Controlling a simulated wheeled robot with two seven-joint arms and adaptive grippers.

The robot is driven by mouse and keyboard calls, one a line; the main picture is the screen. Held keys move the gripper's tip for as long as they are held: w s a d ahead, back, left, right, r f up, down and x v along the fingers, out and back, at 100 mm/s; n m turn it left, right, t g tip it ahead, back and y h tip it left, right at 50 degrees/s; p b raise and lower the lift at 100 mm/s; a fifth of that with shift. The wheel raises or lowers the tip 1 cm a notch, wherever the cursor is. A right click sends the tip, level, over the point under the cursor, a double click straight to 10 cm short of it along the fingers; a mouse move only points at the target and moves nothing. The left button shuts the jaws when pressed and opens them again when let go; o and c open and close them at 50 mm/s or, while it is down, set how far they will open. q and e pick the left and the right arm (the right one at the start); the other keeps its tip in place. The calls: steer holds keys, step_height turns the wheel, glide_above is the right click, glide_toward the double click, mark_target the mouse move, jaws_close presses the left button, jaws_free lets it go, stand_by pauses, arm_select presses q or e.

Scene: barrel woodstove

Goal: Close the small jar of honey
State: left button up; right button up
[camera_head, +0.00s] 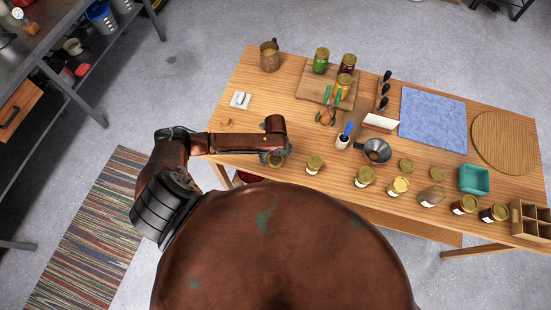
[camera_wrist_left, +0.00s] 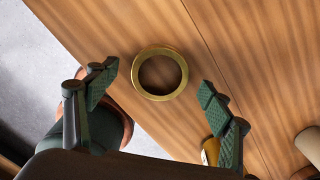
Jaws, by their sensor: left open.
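My left gripper (camera_head: 272,152) is over the front left of the wooden table, pointing down. In the left wrist view its two fingers (camera_wrist_left: 160,98) are spread apart with nothing between the pads. A gold ring-shaped lid or band (camera_wrist_left: 160,73) lies on the table just beyond the fingertips, with a brown centre. A small gold-lidded jar (camera_head: 314,163) stands right of the gripper; part of an amber jar (camera_wrist_left: 211,150) shows behind the right finger. More small jars (camera_head: 364,176) and a yellow-topped jar (camera_head: 398,187) stand along the front edge. I cannot tell which one is the honey.
A board with jars (camera_head: 314,80) and a mug (camera_head: 269,56) are at the back. A funnel (camera_head: 376,150), a teal tray (camera_head: 474,179), a blue cloth (camera_head: 432,118) and a wooden crate (camera_head: 530,222) occupy the right.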

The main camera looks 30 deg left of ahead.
arm_select(q)
steer(key=shift+f, duration=0.4)
steer(key=shift+c, duration=0.7)
steer(key=c, duration=0.7)
steer(key=shift+r, duration=0.1)
steer(key=shift+r, duration=0.6)
steer(key=s+d+r, duration=0.3)
steer(key=r, duration=0.1)
steer(key=s+d+r+b, duration=0.1)
steer(key=s+d+r, duration=0.2)
steer(key=s+d+r+b, duration=0.1)
steer(key=s+d+r, duration=0.3)
steer(key=shift+r, duration=0.35)
